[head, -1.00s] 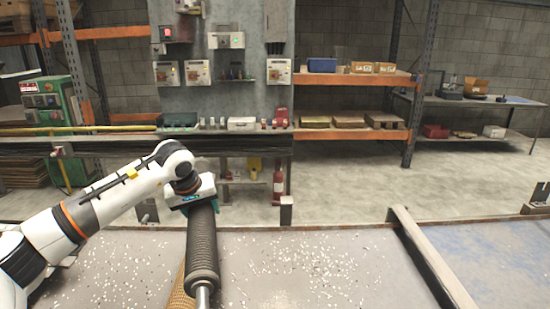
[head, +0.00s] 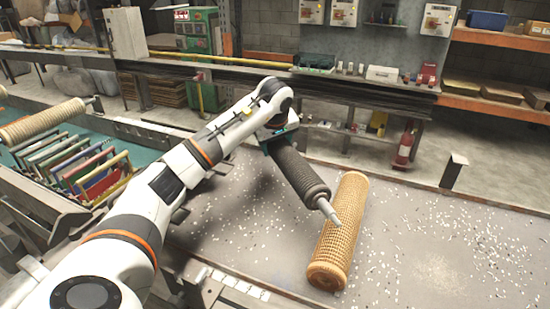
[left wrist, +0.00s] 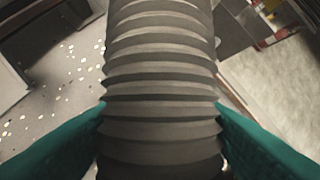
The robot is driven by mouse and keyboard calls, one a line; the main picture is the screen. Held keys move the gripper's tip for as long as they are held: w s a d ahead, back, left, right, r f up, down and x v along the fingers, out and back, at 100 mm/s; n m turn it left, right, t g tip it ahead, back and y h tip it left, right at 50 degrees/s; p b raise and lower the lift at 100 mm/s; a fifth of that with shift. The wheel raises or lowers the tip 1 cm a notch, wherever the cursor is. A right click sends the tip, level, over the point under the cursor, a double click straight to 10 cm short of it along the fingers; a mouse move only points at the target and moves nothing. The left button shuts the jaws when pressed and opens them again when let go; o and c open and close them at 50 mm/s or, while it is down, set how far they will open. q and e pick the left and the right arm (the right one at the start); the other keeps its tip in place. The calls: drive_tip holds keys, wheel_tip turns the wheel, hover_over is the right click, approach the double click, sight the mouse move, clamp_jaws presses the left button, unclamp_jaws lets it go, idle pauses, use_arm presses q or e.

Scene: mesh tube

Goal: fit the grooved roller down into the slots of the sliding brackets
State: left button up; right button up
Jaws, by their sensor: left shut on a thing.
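The grooved roller (head: 297,172) is dark grey with a pale metal shaft end pointing to the lower right. My left gripper (head: 275,135) is shut on its far end and holds it tilted above the table. In the left wrist view the roller (left wrist: 160,70) runs between the teal fingers of my left gripper (left wrist: 160,125), which touch both sides. The roller's far shaft end is hidden by the gripper. I cannot tell the sliding brackets and their slots for sure; some metal parts (head: 195,290) stand at the table's near left, partly behind my arm. My right gripper is not in view.
A tan mesh tube (head: 340,235) lies on the speckled grey table (head: 430,250), just right of the roller. Another tan ribbed roller (head: 45,122) sits at the far left, above a rack of coloured frames (head: 75,165). An upright post (head: 453,170) stands at the back edge.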

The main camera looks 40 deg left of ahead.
use_arm(q)
wheel_tip(320, 180, down, 4)
drive_tip(key=shift+r, duration=0.15)
drive_tip(key=shift+f, duration=0.25)
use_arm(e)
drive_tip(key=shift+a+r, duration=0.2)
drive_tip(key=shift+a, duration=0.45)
use_arm(q)
drive_tip(key=shift+f, duration=0.2)
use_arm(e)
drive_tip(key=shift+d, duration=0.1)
use_arm(q)
drive_tip(key=o, duration=1.6)
drive_tip(key=shift+f, duration=0.15)
drive_tip(key=shift+o, duration=0.5)
drive_tip(key=shift+s+d, duration=0.1)
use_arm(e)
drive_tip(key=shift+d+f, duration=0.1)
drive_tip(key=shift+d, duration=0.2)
